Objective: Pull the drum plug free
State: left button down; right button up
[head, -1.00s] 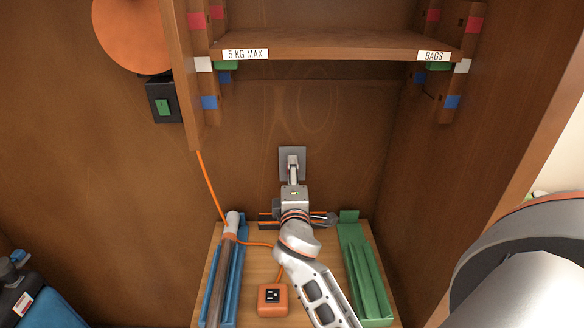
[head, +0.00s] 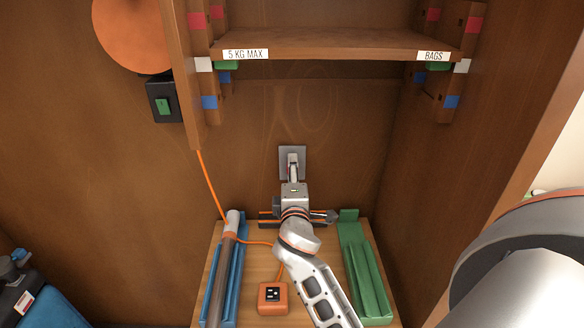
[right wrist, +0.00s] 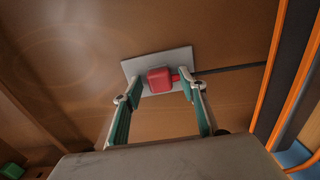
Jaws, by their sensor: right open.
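The plug is a small red block (right wrist: 161,80) on a pale grey wall plate (right wrist: 186,57) in the right wrist view. A dark cord runs from the plate area to the right. My right gripper (right wrist: 162,92) is open, with one finger on each side of the plug. I cannot tell whether either finger touches it. In the head view my right gripper (head: 292,172) reaches the wall plate (head: 285,152) low on the back panel and hides the plug there. My left gripper is not in view.
Below the arm, a wooden board carries a blue holder (head: 236,290) with a grey tube (head: 222,275), an orange box (head: 272,298) with an orange cable, and a green holder (head: 366,270). A shelf (head: 340,43) spans above. A black switch box (head: 164,100) is on the left.

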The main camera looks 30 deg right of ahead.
dwell(0.7)
grip_shut()
jog(key=shift+s, duration=0.15)
jog(key=shift+v, duration=2.85)
jog(key=s+a+f+n+t+y, duration=0.1)
jog(key=s+a+n+t+y, duration=0.1)
jog(key=s+a+n+y, duration=0.4)
jog(key=s+a+y, duration=0.3)
jog(key=a, duration=0.1)
jog(key=shift+s+a+f+t+y, duration=0.3)
jog(key=shift+s+a+f+t, duration=0.05)
jog(key=shift+t, duration=0.05)
